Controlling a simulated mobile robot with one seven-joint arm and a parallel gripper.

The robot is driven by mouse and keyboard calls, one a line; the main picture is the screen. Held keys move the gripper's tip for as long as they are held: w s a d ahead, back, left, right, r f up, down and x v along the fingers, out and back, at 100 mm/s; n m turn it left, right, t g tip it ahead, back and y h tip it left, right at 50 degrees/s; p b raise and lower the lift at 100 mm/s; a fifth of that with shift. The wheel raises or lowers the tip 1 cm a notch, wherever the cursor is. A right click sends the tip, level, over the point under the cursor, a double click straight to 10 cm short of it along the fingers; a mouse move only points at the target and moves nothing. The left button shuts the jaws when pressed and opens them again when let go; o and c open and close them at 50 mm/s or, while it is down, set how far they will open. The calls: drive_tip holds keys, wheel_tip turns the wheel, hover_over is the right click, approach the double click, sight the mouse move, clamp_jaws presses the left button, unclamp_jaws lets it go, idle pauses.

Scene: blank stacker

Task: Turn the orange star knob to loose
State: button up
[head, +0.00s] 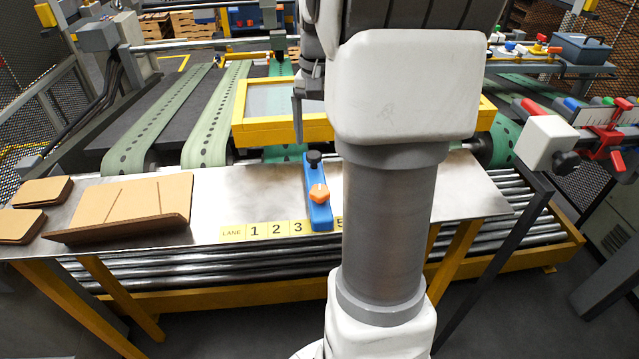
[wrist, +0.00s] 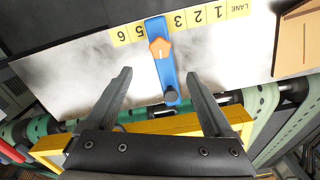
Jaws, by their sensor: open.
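The orange star knob (head: 319,194) sits on a blue bar (head: 322,216) that lies on the metal table. A black round knob (head: 314,157) is at the bar's far end. In the wrist view the orange knob (wrist: 160,48) shows a small light mark on its top, and the black knob (wrist: 171,95) is nearer my gripper. My gripper (wrist: 158,75) is open and empty, its two fingers apart, with the blue bar seen between and beyond them. In the head view my arm covers part of the table right of the bar. No loose or tight label is readable.
A yellow lane strip (head: 273,230) with numbers runs along the table's front edge beside the bar. Folded cardboard (head: 130,207) lies on the left. A yellow frame (head: 262,132) stands behind the bar, with green belts (head: 155,120) beyond. Bare metal table lies left of the bar.

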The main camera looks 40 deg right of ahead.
wheel_tip(320, 180, down, 14)
drive_tip(key=shift+r+p, duration=0.15)
drive_tip(key=shift+p, duration=0.2)
drive_tip(key=shift+c, duration=0.2)
drive_tip(key=c, duration=1.3)
drive_tip(key=shift+n, duration=0.3)
drive_tip(key=shift+c, duration=0.2)
drive_tip(key=shift+n, duration=0.3)
drive_tip(key=o, duration=1.4)
drive_tip(key=shift+r, duration=0.15)
